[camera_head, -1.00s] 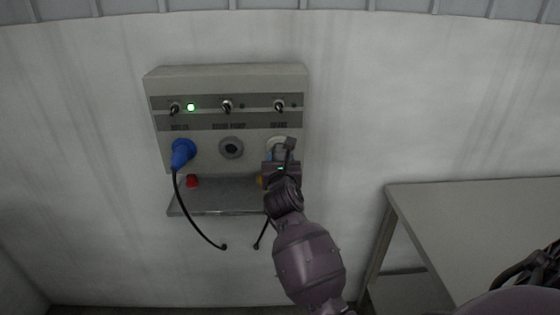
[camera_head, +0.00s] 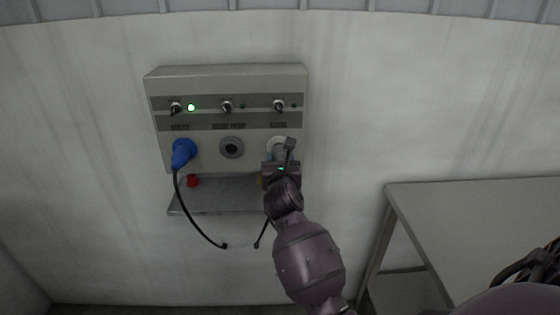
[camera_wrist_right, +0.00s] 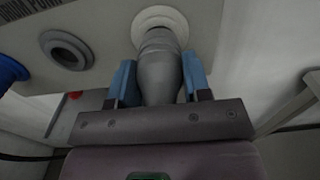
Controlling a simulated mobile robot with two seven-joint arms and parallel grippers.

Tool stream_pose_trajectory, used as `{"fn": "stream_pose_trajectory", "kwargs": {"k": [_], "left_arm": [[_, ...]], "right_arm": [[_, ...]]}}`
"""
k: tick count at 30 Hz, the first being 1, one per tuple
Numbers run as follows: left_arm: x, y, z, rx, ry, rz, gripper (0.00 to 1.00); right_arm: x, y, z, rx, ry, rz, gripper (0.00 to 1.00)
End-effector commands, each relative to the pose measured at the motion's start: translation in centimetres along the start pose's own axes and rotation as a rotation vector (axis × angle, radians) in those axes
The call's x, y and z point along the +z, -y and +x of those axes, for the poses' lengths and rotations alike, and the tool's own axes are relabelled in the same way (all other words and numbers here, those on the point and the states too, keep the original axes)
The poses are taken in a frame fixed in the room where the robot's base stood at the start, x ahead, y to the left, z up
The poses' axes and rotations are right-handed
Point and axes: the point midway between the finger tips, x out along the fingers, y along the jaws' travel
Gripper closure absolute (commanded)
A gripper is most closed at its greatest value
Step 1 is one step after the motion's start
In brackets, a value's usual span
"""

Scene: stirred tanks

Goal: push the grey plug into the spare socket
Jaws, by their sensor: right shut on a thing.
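My right gripper (camera_head: 279,162) is at the right-hand socket of the wall panel (camera_head: 216,88), whose label is too small to read surely. In the right wrist view its blue-padded fingers (camera_wrist_right: 160,84) are shut on the grey plug (camera_wrist_right: 160,75) from both sides. The plug's front end meets the pale ring of the spare socket (camera_wrist_right: 160,20); I cannot tell how deep it sits. In the head view the gripper hides most of the plug. My left gripper is not in view.
A blue plug (camera_head: 182,153) with a black cable fills the left socket. The middle socket (camera_head: 231,147) is empty. Three switches sit above, with a green lamp (camera_head: 191,107) lit at the left. A shelf (camera_head: 222,192) with a red object (camera_head: 192,181) lies below. A table (camera_head: 480,205) stands right.

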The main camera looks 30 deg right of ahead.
Motion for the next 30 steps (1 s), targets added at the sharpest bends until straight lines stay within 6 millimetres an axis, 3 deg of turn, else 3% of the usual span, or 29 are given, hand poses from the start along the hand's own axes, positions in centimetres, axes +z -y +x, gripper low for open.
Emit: {"fn": "stream_pose_trajectory", "kwargs": {"k": [30], "left_arm": [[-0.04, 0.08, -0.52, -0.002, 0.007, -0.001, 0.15]], "right_arm": [[0.06, -0.02, 0.55, 0.001, 0.001, 0.000, 0.94]]}}
